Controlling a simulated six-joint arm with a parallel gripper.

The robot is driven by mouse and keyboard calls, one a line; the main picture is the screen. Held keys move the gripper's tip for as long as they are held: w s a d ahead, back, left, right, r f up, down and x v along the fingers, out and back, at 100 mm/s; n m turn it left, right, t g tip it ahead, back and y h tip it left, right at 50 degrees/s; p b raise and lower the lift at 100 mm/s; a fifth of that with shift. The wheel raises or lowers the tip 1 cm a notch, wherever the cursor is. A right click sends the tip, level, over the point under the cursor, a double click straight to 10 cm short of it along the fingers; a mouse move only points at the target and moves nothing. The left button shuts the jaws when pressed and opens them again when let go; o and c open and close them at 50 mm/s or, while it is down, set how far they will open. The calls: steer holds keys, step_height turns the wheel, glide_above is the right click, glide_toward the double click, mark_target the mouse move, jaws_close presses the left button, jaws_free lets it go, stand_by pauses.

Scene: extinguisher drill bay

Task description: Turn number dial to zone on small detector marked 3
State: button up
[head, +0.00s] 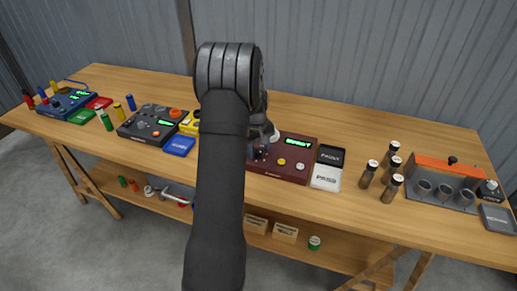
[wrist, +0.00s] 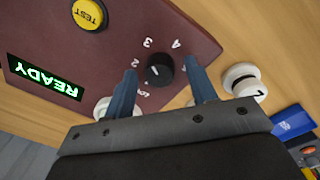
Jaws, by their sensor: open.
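The black number dial (wrist: 159,70) sits on the maroon panel (wrist: 120,35) in the wrist view, ringed by white numbers including 2, 3 and 4. A small pale mark shows on the dial; which number it points at is unclear. My gripper (wrist: 161,67) is open, with one blue-grey finger on each side of the dial; contact is unclear. A small white detector (wrist: 243,80) stands beside the panel; its dark mark is hard to read. Another white round piece (wrist: 105,108) is partly hidden behind the left finger. In the head view my arm covers part of the maroon panel (head: 310,175).
The panel has a green READY display (wrist: 45,77) and a yellow TEST button (wrist: 90,13). FAULT (head: 331,155) and PASS (head: 326,177) tiles lie to its right. Several dark cylinders and an orange-topped grey rack (head: 445,168) stand farther right. A blue tile (head: 180,146) lies left.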

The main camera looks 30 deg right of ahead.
step_height(320, 180, up, 18)
steer(key=shift+a+f, duration=0.25)
steer(key=shift+a, duration=0.2)
steer(key=f, duration=1.1)
steer(key=d+f, duration=0.1)
steer(key=f, duration=0.5)
steer(key=shift+f, duration=0.3)
steer(key=shift+r, duration=0.1)
